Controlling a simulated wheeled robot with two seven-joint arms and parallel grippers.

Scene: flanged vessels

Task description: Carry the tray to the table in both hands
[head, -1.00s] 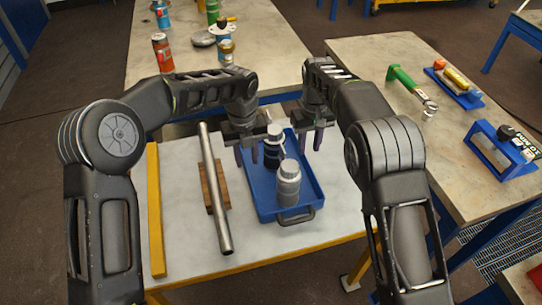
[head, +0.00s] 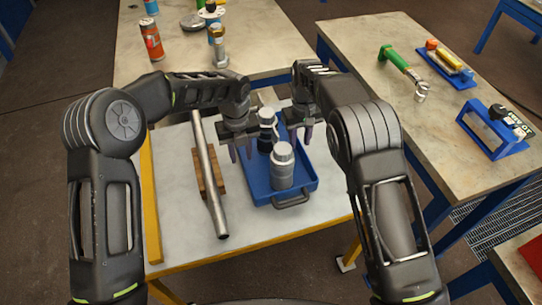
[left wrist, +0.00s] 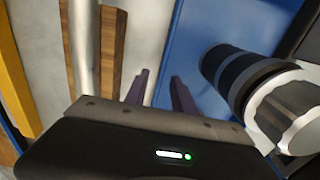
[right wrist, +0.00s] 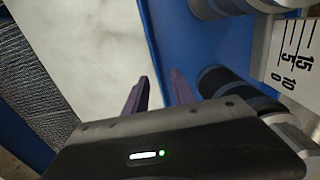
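The blue tray (head: 305,178) lies on the near white-topped table, its dark handle (head: 291,201) at the near edge. It holds a grey capped vessel (head: 283,170) and a dark vessel with a grey top (head: 267,130) behind it. My left gripper (head: 241,154) is at the tray's left side; in the left wrist view its open fingers (left wrist: 159,86) lie on either side of the tray's edge, with a gap. My right gripper (head: 300,134) is at the right side; in the right wrist view its open fingers (right wrist: 160,90) also straddle the edge. Contact is not visible.
A metal pipe (head: 208,170) rests across a wooden block (head: 217,182) left of the tray. A yellow strip (head: 150,205) lines the table's left side. Another table (head: 270,45) behind carries cans; a table at right holds a green-handled tool (head: 393,55) and blue racks (head: 490,135).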

